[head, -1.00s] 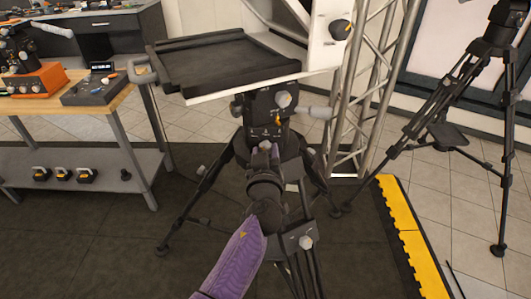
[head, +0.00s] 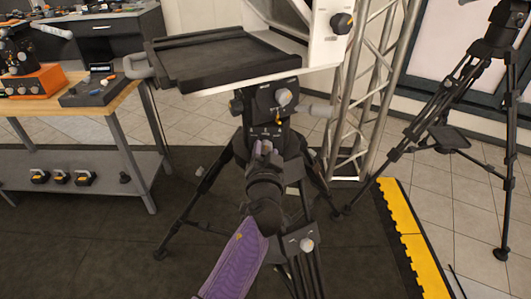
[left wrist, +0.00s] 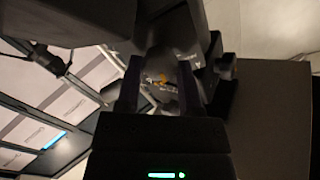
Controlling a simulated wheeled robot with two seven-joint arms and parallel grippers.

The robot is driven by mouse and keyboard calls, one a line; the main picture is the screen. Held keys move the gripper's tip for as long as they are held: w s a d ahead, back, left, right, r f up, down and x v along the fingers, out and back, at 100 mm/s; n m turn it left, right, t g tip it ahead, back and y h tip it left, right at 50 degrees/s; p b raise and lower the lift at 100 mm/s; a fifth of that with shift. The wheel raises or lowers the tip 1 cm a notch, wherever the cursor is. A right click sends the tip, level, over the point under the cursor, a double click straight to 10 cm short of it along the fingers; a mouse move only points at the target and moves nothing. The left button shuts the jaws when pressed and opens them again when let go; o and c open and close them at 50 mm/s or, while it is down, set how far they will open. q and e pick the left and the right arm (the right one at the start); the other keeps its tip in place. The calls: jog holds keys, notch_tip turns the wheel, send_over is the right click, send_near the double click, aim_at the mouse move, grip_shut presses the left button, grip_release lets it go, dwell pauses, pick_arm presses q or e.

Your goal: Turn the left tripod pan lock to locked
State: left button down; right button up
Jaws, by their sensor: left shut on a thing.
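The left tripod (head: 268,108) stands at the centre of the head view, its black head holding a grey knob and a small orange lever. My left gripper (head: 263,147) reaches up from below against the lower front of this head. My right gripper is not in view.
A white-framed rig with a black tray (head: 225,62) sits above the tripod head. A workbench (head: 95,105) stands at left, a silver truss (head: 368,90) just right of the tripod. Another tripod (head: 465,100) is at far right. A yellow edge strip (head: 412,240) lies on the floor.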

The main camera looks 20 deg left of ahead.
pick_arm(q)
jog(key=m, duration=0.5)
jog(key=shift+m+p, duration=0.35)
jog(key=shift+m, duration=0.75)
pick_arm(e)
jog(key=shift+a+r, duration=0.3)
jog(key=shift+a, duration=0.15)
pick_arm(q)
jog(key=shift+m, duration=0.4)
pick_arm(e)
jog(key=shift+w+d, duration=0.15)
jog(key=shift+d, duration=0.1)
pick_arm(q)
jog(key=shift+c, duration=2)
grip_release()
jog(key=shift+o, duration=0.8)
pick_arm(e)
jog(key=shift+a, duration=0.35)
